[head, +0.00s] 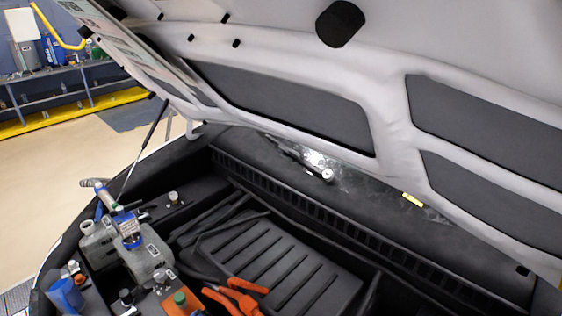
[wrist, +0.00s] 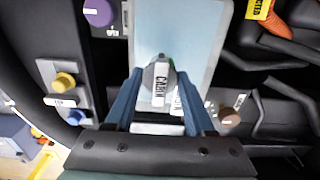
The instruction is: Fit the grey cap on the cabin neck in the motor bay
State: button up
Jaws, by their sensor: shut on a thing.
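My gripper (wrist: 161,78) is shut on the grey cap (wrist: 161,66) in the wrist view. A white label reading CABIN (wrist: 159,85) shows at the cap, between the blue fingers. The cap is over a pale blue tank surface (wrist: 165,30). The cabin neck is hidden behind the cap and fingers, so I cannot tell whether the cap touches it. In the head view my gripper (head: 130,241) is small, at the grey tanks (head: 152,262) on the left of the motor bay, and the cap cannot be made out there.
A purple cap (wrist: 98,12), a yellow cap (wrist: 65,81) and a brown cap (wrist: 229,117) stand around the gripper. Orange cables (head: 235,298) lie to the right of the tanks. The raised hood (head: 390,90) hangs over the bay, with a thin strut (head: 144,150) at left.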

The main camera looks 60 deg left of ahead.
jog(key=c, duration=0.5)
jog(key=o, duration=0.6)
jog(key=c, duration=0.4)
jog(key=shift+c, duration=0.2)
jog(key=shift+f, duration=0.1)
jog(key=shift+s+m+p, duration=0.1)
jog(key=shift+m+p, duration=0.6)
jog(key=shift+m, duration=0.9)
jog(key=shift+f, duration=0.1)
